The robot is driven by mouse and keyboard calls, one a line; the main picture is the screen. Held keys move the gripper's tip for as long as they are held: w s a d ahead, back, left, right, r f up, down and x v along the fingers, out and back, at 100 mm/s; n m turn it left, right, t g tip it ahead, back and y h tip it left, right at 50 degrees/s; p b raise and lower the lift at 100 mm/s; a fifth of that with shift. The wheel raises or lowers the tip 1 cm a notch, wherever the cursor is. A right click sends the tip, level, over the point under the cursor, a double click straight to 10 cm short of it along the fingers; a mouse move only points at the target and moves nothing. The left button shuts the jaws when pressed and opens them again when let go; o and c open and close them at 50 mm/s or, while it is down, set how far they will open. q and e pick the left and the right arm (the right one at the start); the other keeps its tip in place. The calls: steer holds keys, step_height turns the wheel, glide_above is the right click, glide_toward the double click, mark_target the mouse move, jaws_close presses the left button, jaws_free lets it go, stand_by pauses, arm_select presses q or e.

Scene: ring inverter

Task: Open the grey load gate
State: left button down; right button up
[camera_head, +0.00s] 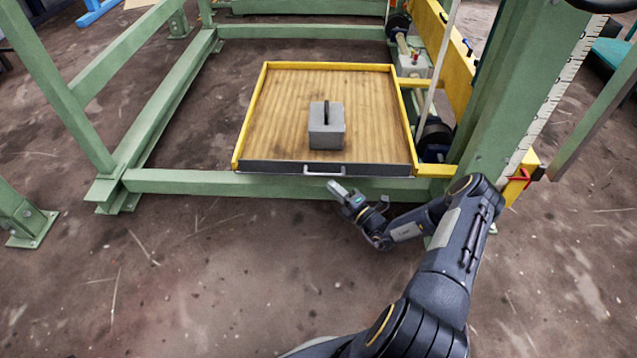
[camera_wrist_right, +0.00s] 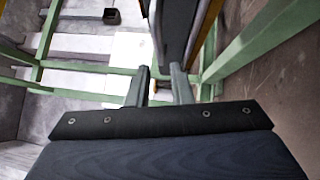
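The grey load gate (camera_head: 270,167) is a low dark panel along the front edge of the yellow-rimmed wooden tray (camera_head: 275,100). It stands upright. A light metal handle (camera_head: 324,171) sits on its front face. My right gripper (camera_head: 336,188) is just below and in front of the handle, slightly to its right, and appears apart from it. In the right wrist view its two fingers (camera_wrist_right: 159,80) are spread with a gap between them and nothing clearly held. The dark gate panel (camera_wrist_right: 175,30) shows edge-on beyond the fingertips there. My left gripper is not in view.
A green frame beam (camera_head: 220,184) runs below the gate. A green post (camera_head: 505,90) with a ruler strip stands at right. The floor in front is clear.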

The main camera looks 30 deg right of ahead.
mark_target(318, 174)
steer(key=b+x, duration=0.2)
steer(key=x, duration=0.5)
steer(key=shift+w+r, duration=0.1)
steer(key=shift+w, duration=0.15)
steer(key=shift+a, duration=0.1)
jaws_close()
